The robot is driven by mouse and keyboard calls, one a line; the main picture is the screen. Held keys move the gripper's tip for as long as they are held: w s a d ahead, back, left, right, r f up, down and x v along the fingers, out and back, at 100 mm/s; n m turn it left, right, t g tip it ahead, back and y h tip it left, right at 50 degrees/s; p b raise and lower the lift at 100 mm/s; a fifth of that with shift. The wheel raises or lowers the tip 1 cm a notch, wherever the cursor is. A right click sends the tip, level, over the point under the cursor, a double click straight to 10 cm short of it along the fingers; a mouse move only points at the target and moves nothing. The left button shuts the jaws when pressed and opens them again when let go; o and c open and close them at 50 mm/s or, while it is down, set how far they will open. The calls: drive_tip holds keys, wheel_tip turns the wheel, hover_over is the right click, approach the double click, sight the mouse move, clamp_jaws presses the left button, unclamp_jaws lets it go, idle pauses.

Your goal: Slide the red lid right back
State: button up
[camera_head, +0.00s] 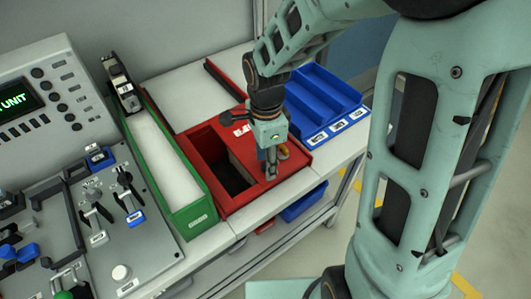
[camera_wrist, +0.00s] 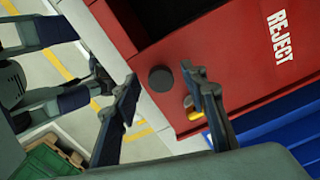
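The red lid (camera_wrist: 235,60) carries a white REJECT label, a dark round knob (camera_wrist: 160,79) and a yellow catch-like part beside the knob. It covers the right part of the red bin (camera_head: 250,200) in the head view; a dark opening shows to its left. My gripper (camera_head: 270,173) points down over the lid's near end. In the wrist view my gripper (camera_wrist: 160,75) is open, its fingertips apart on either side of the knob in the picture. Gaps show between fingers and knob; I cannot tell the height difference. In the head view my gripper hides the knob.
A green bin (camera_head: 190,215) stands left of the red bin, with a black device (camera_head: 120,85) at its far end. Blue trays (camera_head: 325,105) lie to the right. A control panel (camera_head: 110,205) with levers fills the left. Open floor lies beyond the bench's near edge.

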clamp_jaws()
idle(0.3)
drive_tip(key=w+a+p, duration=0.1)
drive_tip(key=w+a, duration=0.4)
drive_tip(key=w, duration=0.3)
drive_tip(key=w+a+p, duration=0.1)
drive_tip(key=w+a, duration=0.5)
drive_tip(key=w, duration=0.2)
drive_tip(key=w+a+p, duration=0.1)
drive_tip(key=w+a, duration=0.4)
drive_tip(key=w, duration=0.3)
drive_tip(key=shift+w+a, duration=0.2)
drive_tip(key=shift+a, duration=0.05)
unclamp_jaws()
